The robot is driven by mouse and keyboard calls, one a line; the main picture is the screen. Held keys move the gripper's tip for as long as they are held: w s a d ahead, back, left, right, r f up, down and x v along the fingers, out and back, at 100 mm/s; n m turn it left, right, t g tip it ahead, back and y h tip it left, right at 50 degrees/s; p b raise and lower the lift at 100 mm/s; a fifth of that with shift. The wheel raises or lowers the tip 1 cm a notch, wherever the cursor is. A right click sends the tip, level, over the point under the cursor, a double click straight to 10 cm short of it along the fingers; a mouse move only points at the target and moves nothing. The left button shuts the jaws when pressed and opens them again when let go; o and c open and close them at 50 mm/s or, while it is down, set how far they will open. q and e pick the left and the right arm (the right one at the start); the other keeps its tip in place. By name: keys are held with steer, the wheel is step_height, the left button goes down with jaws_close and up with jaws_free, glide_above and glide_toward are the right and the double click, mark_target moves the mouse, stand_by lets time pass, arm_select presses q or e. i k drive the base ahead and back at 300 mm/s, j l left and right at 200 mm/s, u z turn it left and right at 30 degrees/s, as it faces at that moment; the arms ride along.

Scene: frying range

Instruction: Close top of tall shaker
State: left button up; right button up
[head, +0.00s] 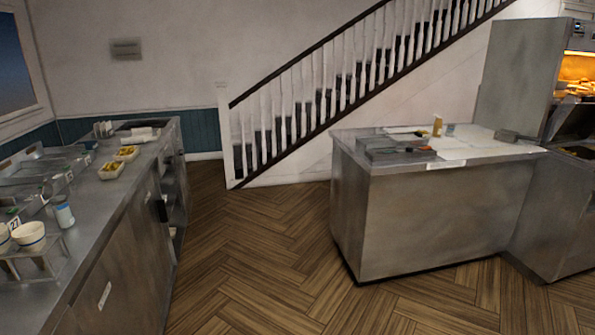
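Neither of my grippers is in view. A white and blue cylindrical container (63,212), shaker-like, stands upright on the left counter near its right edge. On the island counter a tan upright container (437,126) stands beside a shorter bluish one (450,130). I cannot tell which of these is the tall shaker. All are too small to show whether a top is open or shut.
The long left counter (118,195) holds food trays (111,171) and bowls (28,235). The metal island (430,220) stands right of centre, joining a lit fryer unit at right. The wooden floor (255,245) between them is clear. A staircase rises behind.

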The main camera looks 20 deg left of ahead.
mark_target(47, 190)
steer(key=i+j+u, duration=0.2)
steer(key=i+u, duration=0.6)
steer(key=i, duration=0.25)
steer(key=i+l+u, duration=0.15)
steer(key=i+u, duration=0.25)
steer(key=i, duration=0.1)
